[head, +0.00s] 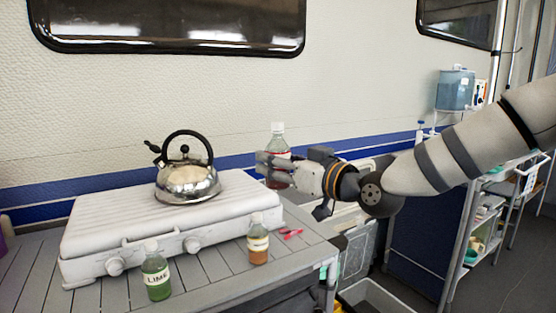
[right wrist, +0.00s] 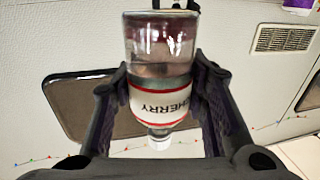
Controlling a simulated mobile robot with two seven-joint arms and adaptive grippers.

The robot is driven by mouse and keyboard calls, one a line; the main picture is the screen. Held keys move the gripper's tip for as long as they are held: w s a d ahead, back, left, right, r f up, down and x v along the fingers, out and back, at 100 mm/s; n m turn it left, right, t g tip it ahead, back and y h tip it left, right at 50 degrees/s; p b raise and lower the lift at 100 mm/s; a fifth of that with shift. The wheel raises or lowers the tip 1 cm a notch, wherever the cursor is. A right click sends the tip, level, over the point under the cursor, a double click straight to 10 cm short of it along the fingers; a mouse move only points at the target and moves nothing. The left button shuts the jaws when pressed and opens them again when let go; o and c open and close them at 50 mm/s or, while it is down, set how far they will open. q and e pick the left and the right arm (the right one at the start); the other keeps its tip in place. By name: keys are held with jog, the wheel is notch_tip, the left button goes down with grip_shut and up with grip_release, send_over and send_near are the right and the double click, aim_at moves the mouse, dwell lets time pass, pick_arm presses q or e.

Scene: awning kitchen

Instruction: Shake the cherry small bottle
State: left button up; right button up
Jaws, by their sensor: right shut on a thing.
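The cherry small bottle (head: 278,138) is clear with a white cap and dark red contents. My right gripper (head: 272,169) is shut on it and holds it raised, cap up, beyond the right end of the stove. In the right wrist view the bottle (right wrist: 160,60) shows between the two fingers, and its white, red-edged label reads CHERRY upside down. The fingers hide part of the bottle in the head view. My left gripper is not in view.
A steel kettle (head: 187,180) stands on the white stove (head: 110,222). The wall (head: 150,110) is behind. An open bin (head: 375,296) is below right.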

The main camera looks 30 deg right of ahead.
jog(key=f, duration=0.3)
jog(key=shift+w, duration=0.25)
notch_tip(320, 180, up, 5)
jog(key=shift+s+r, duration=0.1)
jog(key=shift+s, duration=0.05)
notch_tip(320, 180, down, 5)
jog(key=shift+f, duration=0.2)
notch_tip(320, 180, up, 5)
jog(key=shift+r, duration=0.25)
jog(key=shift+f, duration=2.75)
jog(key=shift+r, duration=0.15)
